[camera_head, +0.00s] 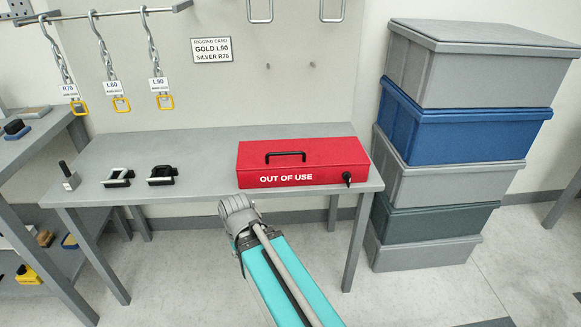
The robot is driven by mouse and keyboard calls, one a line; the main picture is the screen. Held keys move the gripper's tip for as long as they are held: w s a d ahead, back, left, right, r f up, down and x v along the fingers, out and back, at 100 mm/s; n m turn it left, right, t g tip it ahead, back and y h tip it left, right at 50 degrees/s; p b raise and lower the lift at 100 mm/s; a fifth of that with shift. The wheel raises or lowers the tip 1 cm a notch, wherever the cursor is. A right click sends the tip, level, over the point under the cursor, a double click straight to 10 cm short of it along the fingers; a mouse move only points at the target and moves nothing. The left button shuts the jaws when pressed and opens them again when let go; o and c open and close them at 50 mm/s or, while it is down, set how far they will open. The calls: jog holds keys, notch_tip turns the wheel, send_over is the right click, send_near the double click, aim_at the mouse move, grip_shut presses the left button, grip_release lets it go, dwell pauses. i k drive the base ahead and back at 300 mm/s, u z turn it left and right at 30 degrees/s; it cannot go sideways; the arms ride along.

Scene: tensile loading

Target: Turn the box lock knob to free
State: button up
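A red box (335,157) with a black top handle and white "OUT OF USE" lettering sits closed on the right part of the grey table (215,150). The box lock knob (347,178) is a small black knob low on the box's front face, near its right end. Which way it is turned is too small to tell. My arm reaches up from the bottom of the view, and its grey joint is in front of the table's front edge, left of and below the knob. No gripper fingers show, and nothing visible touches the knob.
Tagged chains (104,60) hang from a rail above. Stacked bins (460,130) stand close to the table's right.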

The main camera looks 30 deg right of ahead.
aim_at(346, 176)
jog(key=u, duration=0.75)
jog(key=k, duration=1.3)
jog(key=z, duration=1)
jog(key=i, duration=0.7)
jog(key=z, duration=0.1)
